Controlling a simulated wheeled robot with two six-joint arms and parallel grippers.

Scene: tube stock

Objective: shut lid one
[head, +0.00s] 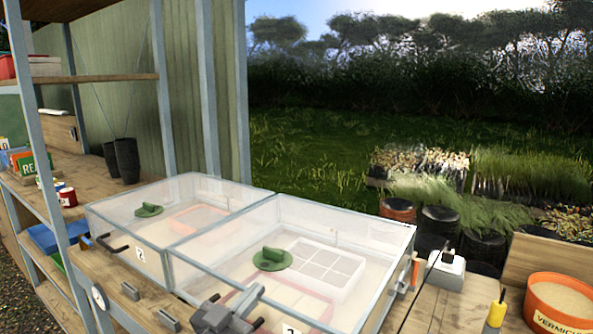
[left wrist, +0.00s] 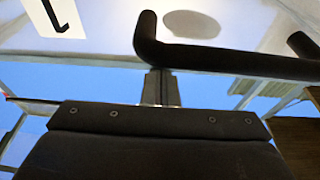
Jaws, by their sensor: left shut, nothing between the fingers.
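The clear-topped box with lid one (head: 345,228) stands on the right of a pair. Its lid has a green round vent (head: 270,260) and looks low over the box; I cannot tell if a gap is left at its front edge. In the left wrist view, a black bar handle (left wrist: 230,60) and a partly cut-off "1" label (left wrist: 55,15) show close up. My left gripper (head: 246,302) is at the front of this box, and its empty fingertips (left wrist: 161,88) are shut together, close to the handle. I cannot tell whether they touch it. My right gripper is out of view.
A matching box marked 2 (head: 140,254) adjoins on the left, with its own black handle (head: 105,243). Shelves (head: 62,190) stand at the far left. A vermiculite tub (head: 560,300) and a yellow-handled tool (head: 497,309) are at the right.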

